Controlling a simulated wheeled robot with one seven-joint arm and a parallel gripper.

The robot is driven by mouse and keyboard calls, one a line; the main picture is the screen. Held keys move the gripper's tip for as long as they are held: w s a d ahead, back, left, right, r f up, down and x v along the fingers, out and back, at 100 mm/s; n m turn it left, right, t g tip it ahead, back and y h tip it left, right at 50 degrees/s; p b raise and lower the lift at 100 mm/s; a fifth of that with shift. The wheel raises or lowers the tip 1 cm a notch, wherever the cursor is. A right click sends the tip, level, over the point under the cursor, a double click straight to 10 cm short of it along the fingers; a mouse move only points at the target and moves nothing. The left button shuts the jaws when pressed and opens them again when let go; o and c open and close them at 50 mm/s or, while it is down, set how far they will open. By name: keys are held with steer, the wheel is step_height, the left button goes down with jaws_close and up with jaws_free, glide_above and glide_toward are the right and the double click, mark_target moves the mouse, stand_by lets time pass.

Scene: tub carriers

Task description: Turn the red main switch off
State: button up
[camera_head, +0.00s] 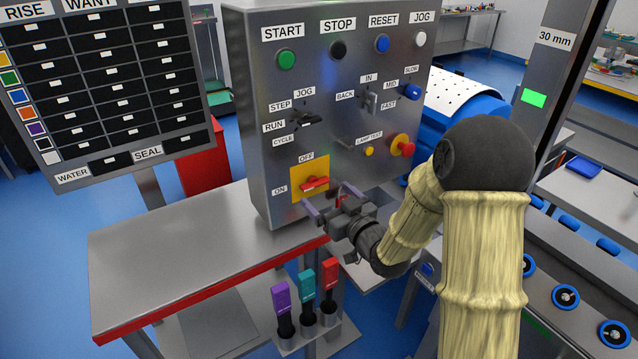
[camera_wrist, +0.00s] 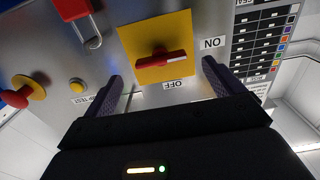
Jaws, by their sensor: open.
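The red main switch (camera_head: 314,184) is a red bar handle on a yellow plate (camera_head: 298,172) low on the grey control panel. In the wrist view the handle (camera_wrist: 158,60) lies lengthwise towards the ON label (camera_wrist: 212,43), its white mark at that end. The OFF label (camera_wrist: 174,86) is at another side of the plate. My gripper (camera_head: 332,200) is open and empty in front of the panel, just below and right of the switch. In the wrist view its fingers (camera_wrist: 162,75) are spread wider than the handle, apart from it.
A red padlock (camera_wrist: 72,8) with a metal shackle hangs beside the yellow plate. A yellow lamp-test button (camera_head: 369,151) and a red mushroom button (camera_head: 403,146) are nearby. A steel table (camera_head: 180,260) is below left; a holder with coloured-handled tools (camera_head: 308,290) stands below my gripper.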

mark_target(318, 186)
steer(key=x, duration=0.5)
steer(key=shift+s+p, duration=0.1)
steer(key=shift+p, duration=0.3)
steer(key=c, duration=1)
